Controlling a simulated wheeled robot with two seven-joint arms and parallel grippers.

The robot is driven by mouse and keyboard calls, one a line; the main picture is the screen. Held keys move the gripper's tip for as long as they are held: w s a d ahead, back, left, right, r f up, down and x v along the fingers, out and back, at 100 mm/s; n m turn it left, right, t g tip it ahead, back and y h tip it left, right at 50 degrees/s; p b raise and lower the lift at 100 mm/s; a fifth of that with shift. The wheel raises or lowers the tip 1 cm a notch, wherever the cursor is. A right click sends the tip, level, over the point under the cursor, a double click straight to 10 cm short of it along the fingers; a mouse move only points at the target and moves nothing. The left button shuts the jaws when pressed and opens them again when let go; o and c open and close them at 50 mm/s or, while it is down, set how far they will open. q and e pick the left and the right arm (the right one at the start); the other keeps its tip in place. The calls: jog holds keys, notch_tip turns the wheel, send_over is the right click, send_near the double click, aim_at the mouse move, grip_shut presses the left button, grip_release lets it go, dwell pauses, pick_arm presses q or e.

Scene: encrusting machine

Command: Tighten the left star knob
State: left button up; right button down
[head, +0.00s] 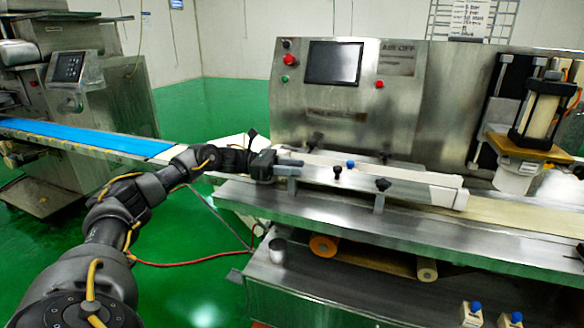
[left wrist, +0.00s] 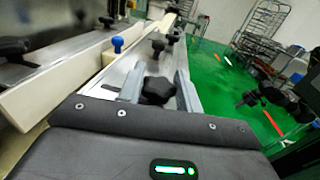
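In the left wrist view, a black star knob (left wrist: 158,91) sits between the two grey fingers of my left gripper (left wrist: 160,80). The fingers stand on either side of it with little or no gap. I cannot tell whether they press on it. In the head view my left gripper (head: 277,170) is at the left end of the conveyor's side rail, and the knob there is hidden. Another black star knob (head: 383,184) is further right on the rail's front side, with no gripper near it.
A white side rail (head: 410,173) runs along the steel conveyor. The steel machine with a dark screen (head: 334,63) rises behind.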

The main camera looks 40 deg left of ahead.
pick_arm(q)
jog(key=o, duration=0.4)
jog(key=shift+o, duration=0.2)
jog(key=v, duration=1.1)
